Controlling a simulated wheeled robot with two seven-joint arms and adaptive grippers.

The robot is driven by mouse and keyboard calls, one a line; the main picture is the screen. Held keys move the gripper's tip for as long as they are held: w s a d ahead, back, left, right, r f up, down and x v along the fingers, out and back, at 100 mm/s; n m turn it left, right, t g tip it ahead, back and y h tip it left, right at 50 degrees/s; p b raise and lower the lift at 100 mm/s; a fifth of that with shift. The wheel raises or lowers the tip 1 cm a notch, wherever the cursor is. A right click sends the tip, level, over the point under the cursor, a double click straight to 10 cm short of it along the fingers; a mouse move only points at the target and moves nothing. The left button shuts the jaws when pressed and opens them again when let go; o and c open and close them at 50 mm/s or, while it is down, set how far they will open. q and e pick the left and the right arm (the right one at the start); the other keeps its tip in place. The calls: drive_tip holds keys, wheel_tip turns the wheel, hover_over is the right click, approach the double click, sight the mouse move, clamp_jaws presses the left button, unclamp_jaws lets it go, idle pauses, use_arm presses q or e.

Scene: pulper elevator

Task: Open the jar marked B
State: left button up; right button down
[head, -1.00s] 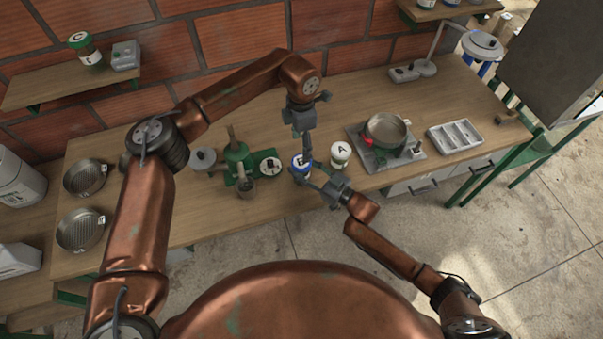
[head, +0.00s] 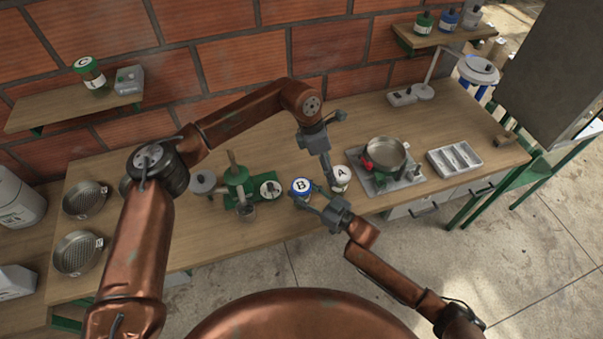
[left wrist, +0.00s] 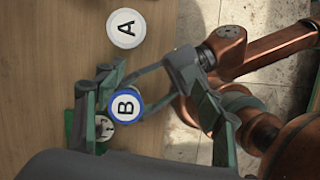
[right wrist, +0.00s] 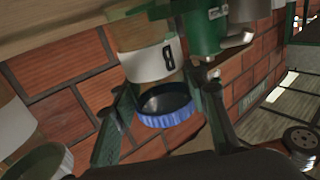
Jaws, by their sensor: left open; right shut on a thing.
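Jar B (head: 302,187), with a blue lid and white B disc, stands near the table's front edge. In the right wrist view the blue lid (right wrist: 167,106) shows, with a dark inside, by the jar's white label (right wrist: 152,62). My left gripper (head: 325,152) is open above and just right of jar B. Its spread fingers flank the B disc (left wrist: 125,105) in the left wrist view, with no visible contact.
Jar A (head: 341,177) stands close on the right. A green press (head: 237,185) stands left of jar B. A metal pan (head: 386,153) and a grey divided tray (head: 454,158) are farther right. Bare tabletop lies behind jar B.

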use_arm(q)
drive_tip(key=d+r+m+h, duration=0.1)
drive_tip(key=d+r+h, duration=0.9)
drive_tip(key=d+r, duration=0.7)
drive_tip(key=w+r+n+t+h, duration=0.25)
drive_tip(key=w+r+h, duration=0.2)
drive_tip(key=r, duration=0.65)
drive_tip(key=w+a+r+n+t+y, duration=0.2)
drive_tip(key=w+a+r+n+t, duration=0.15)
drive_tip(key=w+n+t, duration=0.4)
drive_tip(key=w+a+f+n+t+y, duration=0.35)
drive_tip(key=w+a+f+y, duration=0.3)
drive_tip(key=w, duration=0.35)
drive_tip(key=m+g+y, duration=0.2)
drive_tip(key=g+y, duration=0.8)
drive_tip(key=g, duration=0.3)
hover_over(301, 185)
wheel_tip(301, 185, down, 28)
drive_tip(key=shift+r, duration=0.1)
drive_tip(key=shift+f, duration=3.9)
